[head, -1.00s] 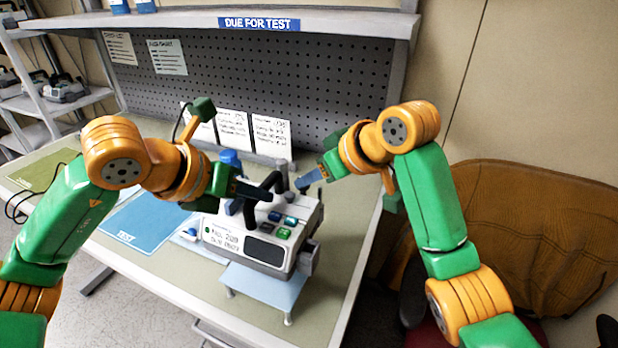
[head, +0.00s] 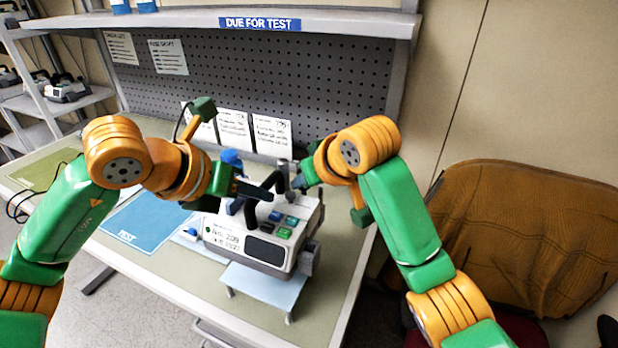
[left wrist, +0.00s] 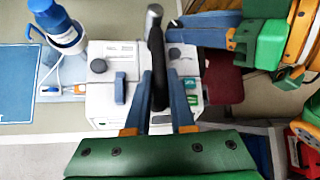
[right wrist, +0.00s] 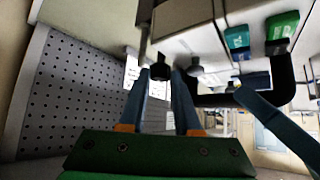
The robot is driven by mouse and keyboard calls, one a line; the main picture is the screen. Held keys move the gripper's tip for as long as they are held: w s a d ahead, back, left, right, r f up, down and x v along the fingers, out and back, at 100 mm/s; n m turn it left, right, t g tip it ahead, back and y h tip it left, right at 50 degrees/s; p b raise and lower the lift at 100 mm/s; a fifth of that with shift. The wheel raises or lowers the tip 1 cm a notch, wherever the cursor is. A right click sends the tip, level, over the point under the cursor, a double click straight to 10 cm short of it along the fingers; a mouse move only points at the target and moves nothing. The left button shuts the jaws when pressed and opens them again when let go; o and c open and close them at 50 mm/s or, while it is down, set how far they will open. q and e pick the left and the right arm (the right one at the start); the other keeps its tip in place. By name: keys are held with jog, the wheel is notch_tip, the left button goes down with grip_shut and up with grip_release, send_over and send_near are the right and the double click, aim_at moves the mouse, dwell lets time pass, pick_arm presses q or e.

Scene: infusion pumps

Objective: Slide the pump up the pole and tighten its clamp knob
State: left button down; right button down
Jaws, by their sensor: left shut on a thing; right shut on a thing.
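The white pump (head: 240,240) has a dark screen and coloured buttons. It sits at or just above a small pale stand (head: 262,290); I cannot tell if they touch. My left gripper (head: 265,192) is shut on the pump's black handle (left wrist: 157,70). The metal pole (left wrist: 154,14) shows at the pump's back, and also in the right wrist view (right wrist: 145,32). My right gripper (right wrist: 163,76) is shut on the black clamp knob (right wrist: 160,72) beside the pole. In the head view its fingers (head: 297,184) are partly hidden behind the pump's top.
A blue-topped jug (left wrist: 52,16) stands close to the pump's left. A blue test mat (head: 145,222) lies further left. A pegboard (head: 270,90) and propped cards (head: 233,130) are behind. A brown chair (head: 530,230) is at the right.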

jog(key=shift+m, duration=0.3)
jog(key=c, duration=0.9)
grip_release()
jog(key=shift+r, duration=0.1)
jog(key=v, duration=1.1)
jog(key=shift+s+r, duration=0.25)
jog(key=shift+s, duration=0.1)
